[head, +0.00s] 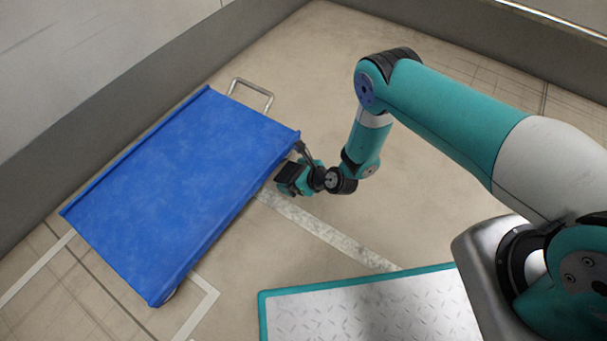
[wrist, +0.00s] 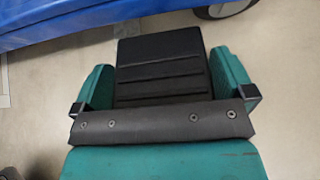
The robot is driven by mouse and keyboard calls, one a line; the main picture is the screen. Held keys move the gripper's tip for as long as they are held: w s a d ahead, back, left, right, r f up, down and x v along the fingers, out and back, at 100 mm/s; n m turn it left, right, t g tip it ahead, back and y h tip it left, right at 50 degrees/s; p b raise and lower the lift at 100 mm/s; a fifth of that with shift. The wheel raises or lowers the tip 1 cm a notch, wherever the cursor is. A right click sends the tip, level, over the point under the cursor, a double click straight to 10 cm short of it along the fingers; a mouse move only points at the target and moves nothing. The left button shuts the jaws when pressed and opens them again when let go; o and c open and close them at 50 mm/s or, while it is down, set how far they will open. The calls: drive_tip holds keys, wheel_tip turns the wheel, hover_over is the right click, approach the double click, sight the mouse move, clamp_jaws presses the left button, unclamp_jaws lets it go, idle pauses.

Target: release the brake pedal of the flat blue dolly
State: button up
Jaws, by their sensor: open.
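The flat blue dolly (head: 190,185) stands on the floor at the left of the head view. Its blue edge (wrist: 60,22) and a wheel (wrist: 225,9) show at the top of the wrist view. My gripper (head: 287,180) is low beside the dolly's right edge, near its far right corner. In the wrist view its two teal fingers (wrist: 163,62) are apart. A black ridged plate (wrist: 162,65) shows between them; I cannot tell whether it is the brake pedal or part of my gripper. No other pedal is clearly visible. A dark rod (head: 305,153) shows between the dolly's corner and my wrist.
A metal handle loop (head: 252,92) stands at the dolly's far end. A grey wall (head: 120,95) runs behind the dolly. A teal-edged metal plate (head: 350,312) lies at the bottom. Pale floor lines (head: 330,232) cross the floor, which is clear beyond my arm.

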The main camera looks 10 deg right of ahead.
drive_tip(key=p+v, duration=0.9)
drive_tip(key=v, duration=0.8)
drive_tip(key=shift+d, duration=0.15)
